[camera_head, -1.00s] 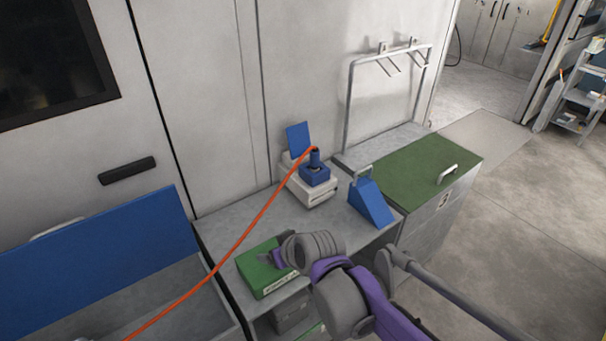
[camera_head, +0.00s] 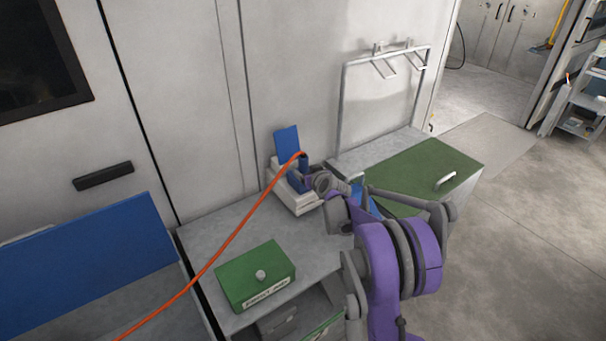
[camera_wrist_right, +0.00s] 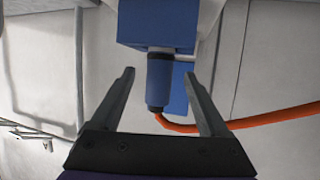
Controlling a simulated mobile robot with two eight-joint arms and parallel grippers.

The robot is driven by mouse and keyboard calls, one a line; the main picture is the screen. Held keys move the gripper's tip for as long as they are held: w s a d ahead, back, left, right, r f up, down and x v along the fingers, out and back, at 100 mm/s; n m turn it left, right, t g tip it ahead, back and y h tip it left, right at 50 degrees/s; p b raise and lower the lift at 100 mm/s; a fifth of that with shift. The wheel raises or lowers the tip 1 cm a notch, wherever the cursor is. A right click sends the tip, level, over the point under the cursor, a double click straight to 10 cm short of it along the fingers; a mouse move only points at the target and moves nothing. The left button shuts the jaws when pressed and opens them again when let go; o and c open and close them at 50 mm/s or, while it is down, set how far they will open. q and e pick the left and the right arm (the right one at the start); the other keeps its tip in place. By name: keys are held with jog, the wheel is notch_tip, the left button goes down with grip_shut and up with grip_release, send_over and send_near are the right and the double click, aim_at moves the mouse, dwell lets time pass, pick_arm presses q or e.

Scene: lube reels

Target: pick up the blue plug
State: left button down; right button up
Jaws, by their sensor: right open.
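The blue plug (camera_head: 303,163) stands upright in a blue socket block on a white base (camera_head: 308,203), with an orange cable leaving its top. In the right wrist view, the plug (camera_wrist_right: 159,84) appears upside down, its dark ring against the blue socket block (camera_wrist_right: 157,22). My right gripper (camera_head: 304,179) is at the plug and partly hides it and the block. In the wrist view, the right gripper's fingers (camera_wrist_right: 160,75) are open, one on each side of the plug, with gaps visible. My left gripper is not in view.
The orange cable (camera_head: 231,238) runs down to the lower left. A green box (camera_head: 256,280) sits on the grey bench (camera_head: 205,233). A blue wedge (camera_head: 359,197) is mostly hidden behind my right arm. A green-topped cabinet (camera_head: 415,170) and metal rack (camera_head: 343,105) stand right.

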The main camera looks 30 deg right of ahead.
aim_at(301, 165)
jog(key=x, duration=0.3)
jog(key=p+x, duration=0.1)
jog(key=x, duration=0.3)
jog(key=shift+r, duration=0.25)
jog(key=shift+s, duration=0.1)
jog(key=shift+c, duration=0.4)
grip_shut()
